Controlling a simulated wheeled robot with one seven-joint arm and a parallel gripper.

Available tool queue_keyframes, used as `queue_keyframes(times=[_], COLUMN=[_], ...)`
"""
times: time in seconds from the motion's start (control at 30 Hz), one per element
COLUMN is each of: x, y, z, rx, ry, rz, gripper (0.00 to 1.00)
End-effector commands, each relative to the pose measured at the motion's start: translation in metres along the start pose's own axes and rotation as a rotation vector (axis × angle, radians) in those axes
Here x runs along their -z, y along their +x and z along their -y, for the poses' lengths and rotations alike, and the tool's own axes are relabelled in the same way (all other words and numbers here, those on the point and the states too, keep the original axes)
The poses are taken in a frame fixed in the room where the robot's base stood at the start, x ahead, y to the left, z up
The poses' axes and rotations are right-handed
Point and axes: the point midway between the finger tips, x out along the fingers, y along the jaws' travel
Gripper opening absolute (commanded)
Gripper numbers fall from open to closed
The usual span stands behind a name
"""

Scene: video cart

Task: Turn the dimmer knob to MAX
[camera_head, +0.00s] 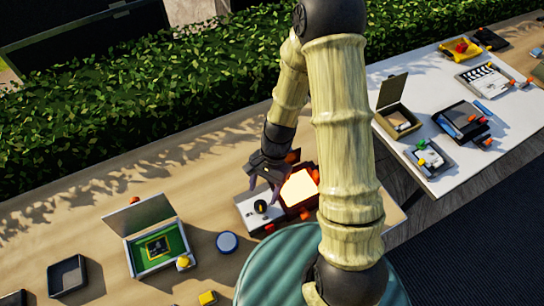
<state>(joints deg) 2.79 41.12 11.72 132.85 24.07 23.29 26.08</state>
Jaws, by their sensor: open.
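A small device with a white panel (243,213) and a glowing, cream-lit square (299,188) sits on the wooden table just left of my arm. A round black knob (261,206) with a small light mark stands on the white panel. Its exact setting and any MAX label are too small to read. My gripper (264,191) is open and empty, pointing down just above and behind the knob, with its fingers apart. I cannot tell whether a fingertip touches the knob. My arm hides what lies right of the lit square.
On the wooden table (95,218) are an open box with a green inside (158,248), a blue round lid (227,242), a dark tray (67,276) and a yellow block (207,298). A white table (440,85) with several boxes stands right. A hedge (150,85) runs behind.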

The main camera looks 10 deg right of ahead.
Motion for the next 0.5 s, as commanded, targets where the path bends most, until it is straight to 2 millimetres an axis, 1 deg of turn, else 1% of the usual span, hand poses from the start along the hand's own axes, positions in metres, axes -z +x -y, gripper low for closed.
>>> queue_keyframes(times=[0.03,0.27,0.5], x=[0.001,0.001,0.001], y=[-0.009,-0.049,-0.095], z=[0.001,0.001,0.001], rx=[0.003,0.004,0.004], ry=[-0.001,-0.001,-0.001], rz=[-0.005,-0.006,-0.006], gripper=[0.57,0.57,0.57])
